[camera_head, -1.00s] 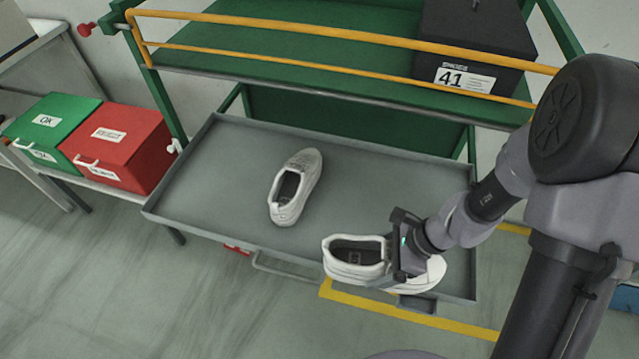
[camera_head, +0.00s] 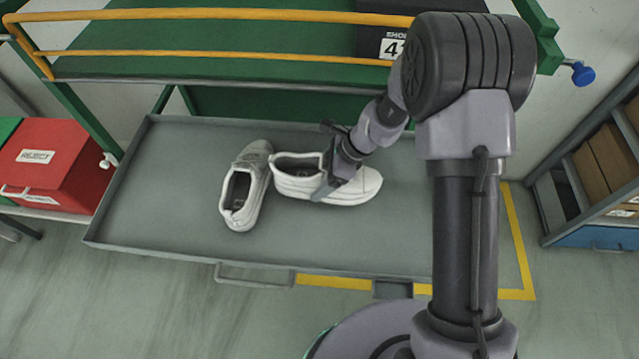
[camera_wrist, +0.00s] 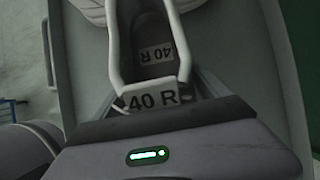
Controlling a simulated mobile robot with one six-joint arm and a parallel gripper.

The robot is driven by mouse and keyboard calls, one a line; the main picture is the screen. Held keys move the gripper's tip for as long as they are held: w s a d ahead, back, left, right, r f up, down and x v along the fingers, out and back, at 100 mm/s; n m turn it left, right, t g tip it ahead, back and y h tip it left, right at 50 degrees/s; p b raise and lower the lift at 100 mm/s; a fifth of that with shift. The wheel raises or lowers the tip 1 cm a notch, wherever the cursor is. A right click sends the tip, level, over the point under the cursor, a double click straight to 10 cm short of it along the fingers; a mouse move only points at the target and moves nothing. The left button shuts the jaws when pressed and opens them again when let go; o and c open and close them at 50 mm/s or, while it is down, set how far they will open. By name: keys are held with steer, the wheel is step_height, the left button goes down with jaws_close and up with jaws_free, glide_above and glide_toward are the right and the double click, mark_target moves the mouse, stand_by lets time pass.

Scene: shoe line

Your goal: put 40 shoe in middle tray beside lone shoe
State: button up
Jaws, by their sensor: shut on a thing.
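A white shoe (camera_head: 355,189) is in my gripper (camera_head: 332,178), which is shut on it around its middle. In the wrist view the held shoe (camera_wrist: 151,40) shows "40 R" on its insole and again on a label nearer the gripper (camera_wrist: 150,105). The lone white shoe (camera_head: 247,187) stands on the grey tray (camera_head: 150,190), just left of the held shoe, toe toward the back. The held shoe points its toe to the right, its heel end close to the lone shoe. I cannot tell whether the held shoe touches the tray.
A green shelf with a yellow rail (camera_head: 200,58) runs above the back of the tray, with a black box (camera_head: 385,30) on it. A red reject box (camera_head: 45,165) stands at the left. The tray's left part is clear. A rack with brown boxes (camera_head: 610,165) stands at the right.

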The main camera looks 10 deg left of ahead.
mark_target(377, 178)
step_height(377, 178, down, 4)
steer(key=shift+w+r+b, duration=0.1)
steer(key=shift+b, duration=1.15)
steer(key=shift+r, duration=0.1)
steer(key=o, duration=1.6)
steer(key=p+v, duration=0.2)
steer(key=v, duration=0.2)
steer(key=shift+a, duration=0.15)
steer(key=d+p, duration=0.1)
steer(key=d, duration=0.3)
steer(key=d+p, duration=0.1)
steer(key=d, duration=0.3)
steer(key=w+d+f, duration=0.1)
steer(key=d, duration=0.2)
steer(key=shift+d+p, duration=0.4)
steer(key=shift+r, duration=0.1)
